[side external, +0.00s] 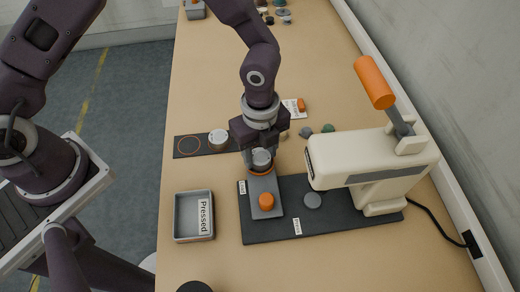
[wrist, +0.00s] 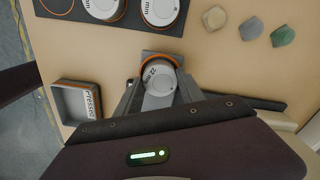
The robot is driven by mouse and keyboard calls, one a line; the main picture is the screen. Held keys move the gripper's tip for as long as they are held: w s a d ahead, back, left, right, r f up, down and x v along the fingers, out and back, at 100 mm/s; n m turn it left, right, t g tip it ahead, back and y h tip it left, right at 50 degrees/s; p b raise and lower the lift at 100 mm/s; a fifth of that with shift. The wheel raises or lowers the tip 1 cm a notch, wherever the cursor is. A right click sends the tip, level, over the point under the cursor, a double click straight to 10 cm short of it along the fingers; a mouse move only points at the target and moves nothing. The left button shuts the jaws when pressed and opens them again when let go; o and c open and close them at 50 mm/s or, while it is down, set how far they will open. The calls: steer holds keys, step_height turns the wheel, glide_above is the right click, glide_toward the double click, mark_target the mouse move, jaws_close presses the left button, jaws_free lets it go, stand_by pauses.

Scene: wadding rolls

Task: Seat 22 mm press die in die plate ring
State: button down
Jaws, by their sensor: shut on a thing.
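My gripper (side external: 261,161) points down over the far end of a grey die plate (side external: 265,197). It is shut on a silver round press die (side external: 262,155), marked 22 mm in the wrist view (wrist: 158,82). The orange die plate ring (side external: 262,173) shows directly under the die, and its far edge arcs around the die in the wrist view (wrist: 161,55). The die looks roughly centred and upright over the ring. I cannot tell whether it is inside the ring or just above it. The fingers hide the ring's sides.
A dark strip (side external: 200,146) holds other dies (wrist: 160,12) and an empty orange outlined circle (side external: 189,146). A cream press (side external: 365,160) with an orange handle (side external: 374,82) stands right. An orange knob (side external: 266,201) is on the plate. A "Pressed" tray (side external: 194,238) sits left. Stones (wrist: 250,28) lie behind.

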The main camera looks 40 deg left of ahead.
steer(key=c, duration=0.6)
jaws_free()
steer(key=shift+c, duration=0.2)
steer(key=shift+o, duration=0.4)
steer(key=o, duration=0.4)
steer(key=shift+r, duration=0.1)
steer(key=shift+r, duration=3.9)
